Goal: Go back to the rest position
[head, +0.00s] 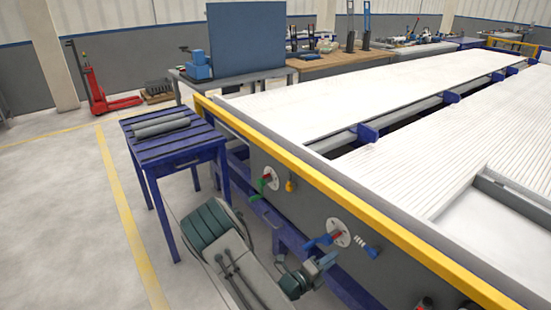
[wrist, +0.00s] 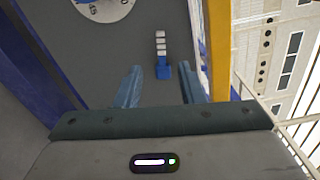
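My gripper (head: 312,274) is low in front of the large machine's side panel in the head view. In the wrist view its two blue-grey fingers (wrist: 160,69) stand apart with nothing held between them. Beyond the fingertips is a blue-and-white handle (wrist: 162,55) on the panel, which also shows in the head view (head: 367,246). It appears apart from the fingers. Two grey pipes (head: 160,127) lie side by side on the small blue table (head: 176,152), away from my gripper.
The machine's yellow rail (head: 345,196) runs above the panel. A dial with a blue lever (head: 325,240) and a dial with a red lever (head: 267,178) stick out from the panel. Open floor (head: 60,215) lies at the left. A red pallet jack (head: 100,90) stands far back.

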